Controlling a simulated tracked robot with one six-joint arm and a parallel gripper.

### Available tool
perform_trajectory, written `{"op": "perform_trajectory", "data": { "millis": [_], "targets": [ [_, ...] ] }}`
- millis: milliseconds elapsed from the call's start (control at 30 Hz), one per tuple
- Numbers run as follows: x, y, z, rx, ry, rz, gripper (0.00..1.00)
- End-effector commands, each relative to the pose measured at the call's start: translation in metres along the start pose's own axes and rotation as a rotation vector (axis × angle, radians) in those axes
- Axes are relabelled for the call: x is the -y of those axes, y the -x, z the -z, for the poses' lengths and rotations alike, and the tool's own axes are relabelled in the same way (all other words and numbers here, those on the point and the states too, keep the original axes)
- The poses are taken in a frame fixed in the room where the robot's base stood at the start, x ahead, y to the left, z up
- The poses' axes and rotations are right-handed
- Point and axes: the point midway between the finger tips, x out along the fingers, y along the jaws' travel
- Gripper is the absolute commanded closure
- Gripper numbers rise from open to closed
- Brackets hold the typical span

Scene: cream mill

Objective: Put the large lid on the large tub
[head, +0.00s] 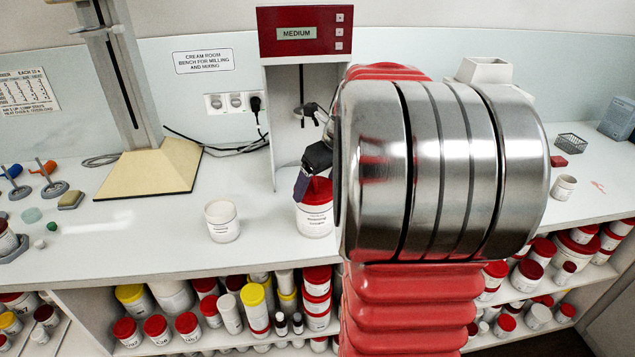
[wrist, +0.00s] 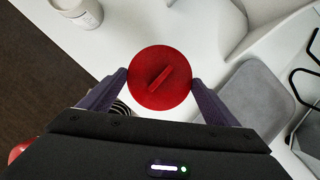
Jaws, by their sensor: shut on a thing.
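The red lid (wrist: 160,78) is round with a raised bar across its top. My gripper (wrist: 159,88) is shut on it, with one dark finger on each side. In the head view the red lid (head: 319,188) is at the top of a white labelled tub (head: 315,220), under my gripper (head: 305,183). The lid looks level and in line with the tub's mouth. I cannot tell whether it is fully seated. My arm hides the right side of this tub. In the wrist view the lid hides the tub beneath it.
A smaller white tub (head: 222,222) without a red lid stands to the left; it also shows in the wrist view (wrist: 78,12). A red-topped machine marked MEDIUM (head: 298,34) stands behind. A stand with a beige base (head: 150,170) is further left. Shelves below hold several lidded tubs.

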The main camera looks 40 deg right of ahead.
Motion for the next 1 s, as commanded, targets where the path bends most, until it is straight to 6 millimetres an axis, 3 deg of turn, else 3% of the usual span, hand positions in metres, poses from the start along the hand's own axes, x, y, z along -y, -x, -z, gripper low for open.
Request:
{"op": "perform_trajectory", "data": {
  "millis": [900,933,1000],
  "targets": [
    [0.0005,-0.0025,0.0019,0.000,-0.001,0.000,0.38],
    [0.0005,-0.0025,0.0019,0.000,-0.001,0.000,0.15],
    [0.0005,-0.0025,0.0019,0.000,-0.001,0.000,0.10]
  ]
}}
